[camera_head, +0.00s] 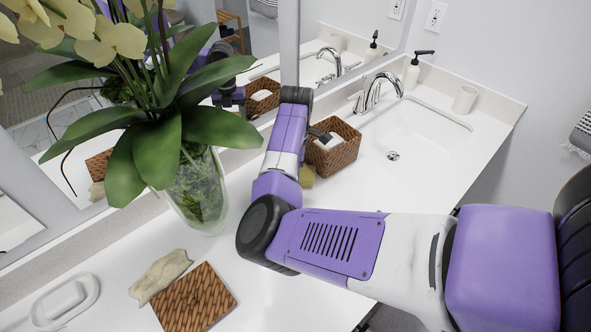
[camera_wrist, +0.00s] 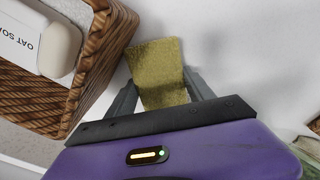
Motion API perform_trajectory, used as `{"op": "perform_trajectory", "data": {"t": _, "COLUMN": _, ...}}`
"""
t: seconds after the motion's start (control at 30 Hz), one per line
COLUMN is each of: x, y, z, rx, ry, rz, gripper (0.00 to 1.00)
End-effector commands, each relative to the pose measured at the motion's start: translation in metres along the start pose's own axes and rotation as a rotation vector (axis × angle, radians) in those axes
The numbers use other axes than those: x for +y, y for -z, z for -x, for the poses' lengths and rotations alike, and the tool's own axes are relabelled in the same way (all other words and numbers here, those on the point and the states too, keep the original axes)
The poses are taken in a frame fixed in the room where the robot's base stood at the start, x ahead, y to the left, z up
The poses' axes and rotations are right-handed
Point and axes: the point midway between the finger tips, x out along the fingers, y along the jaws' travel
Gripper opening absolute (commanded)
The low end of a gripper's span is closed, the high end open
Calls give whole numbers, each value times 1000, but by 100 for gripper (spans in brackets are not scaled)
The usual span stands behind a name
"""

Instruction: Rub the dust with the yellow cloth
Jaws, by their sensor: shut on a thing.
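The yellow cloth (camera_wrist: 158,72) is between the two fingers of my gripper (camera_wrist: 163,92) in the wrist view. My gripper is shut on it, and the cloth's end sticks out past the fingers. In the head view a small yellow part of the cloth (camera_head: 307,176) shows beside my arm, low over the white counter (camera_head: 345,190), just left of the wicker basket. Whether the cloth touches the counter I cannot tell. I cannot make out dust for certain; faint grey shading on the white surface in the wrist view may be shadow.
The wicker basket (camera_head: 335,155) with soap stands close to my gripper; it also shows in the wrist view (camera_wrist: 103,70). A vase of orchids (camera_head: 197,190) stands left, a sink (camera_head: 415,135) and faucet (camera_head: 372,92) right. A woven mat (camera_head: 195,298) and crumpled beige item (camera_head: 160,274) lie front left.

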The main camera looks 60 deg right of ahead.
Motion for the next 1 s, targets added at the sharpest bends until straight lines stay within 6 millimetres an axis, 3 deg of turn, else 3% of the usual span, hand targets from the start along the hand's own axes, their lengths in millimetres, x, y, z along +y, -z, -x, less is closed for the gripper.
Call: {"op": "perform_trajectory", "data": {"t": 1.0, "x": -51, "y": 43, "z": 1, "rx": -2, "ry": 7, "rz": 3, "gripper": 29}}
